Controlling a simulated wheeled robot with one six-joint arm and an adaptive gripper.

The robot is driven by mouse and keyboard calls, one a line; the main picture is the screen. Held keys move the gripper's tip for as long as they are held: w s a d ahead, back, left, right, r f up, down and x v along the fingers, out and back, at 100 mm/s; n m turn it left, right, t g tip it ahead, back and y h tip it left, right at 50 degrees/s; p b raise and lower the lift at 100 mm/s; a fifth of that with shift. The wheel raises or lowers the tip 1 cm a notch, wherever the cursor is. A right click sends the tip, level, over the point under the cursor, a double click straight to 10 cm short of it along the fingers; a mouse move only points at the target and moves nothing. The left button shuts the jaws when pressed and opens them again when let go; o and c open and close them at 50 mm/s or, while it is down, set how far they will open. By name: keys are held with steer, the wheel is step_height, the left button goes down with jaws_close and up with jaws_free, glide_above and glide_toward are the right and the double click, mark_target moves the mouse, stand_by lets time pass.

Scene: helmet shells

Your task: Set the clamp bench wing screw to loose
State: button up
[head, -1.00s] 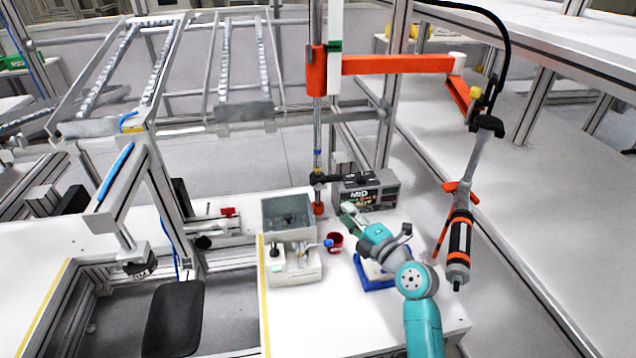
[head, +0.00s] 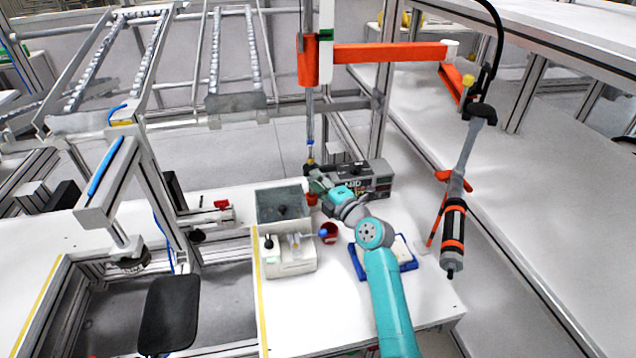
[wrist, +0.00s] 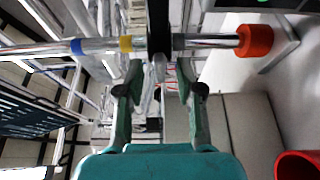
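A chrome post with a black clamp (head: 309,167) stands at the back of the bench. In the wrist view the post (wrist: 205,41) lies across the picture and the black clamp (wrist: 159,25) sits on it. A small grey tab, seemingly the wing screw (wrist: 160,68), sticks out from the clamp towards me. My gripper (wrist: 160,72) is open, with one fingertip on each side of the tab and gaps showing. In the head view my gripper (head: 318,183) is at the clamp and hides the tab. Whether the screw is tight or loose cannot be told.
A grey box device (head: 368,180) stands just right of the post. A red cup (head: 328,234), a grey bin (head: 283,205) and a blue-rimmed tray (head: 405,266) are nearby. A hanging screwdriver tool (head: 453,235) is to the right.

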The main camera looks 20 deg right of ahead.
jaws_close()
steer(key=shift+f+m+t, duration=0.1)
steer(key=shift+m+t, duration=0.2)
steer(key=shift+m, duration=0.4)
jaws_free()
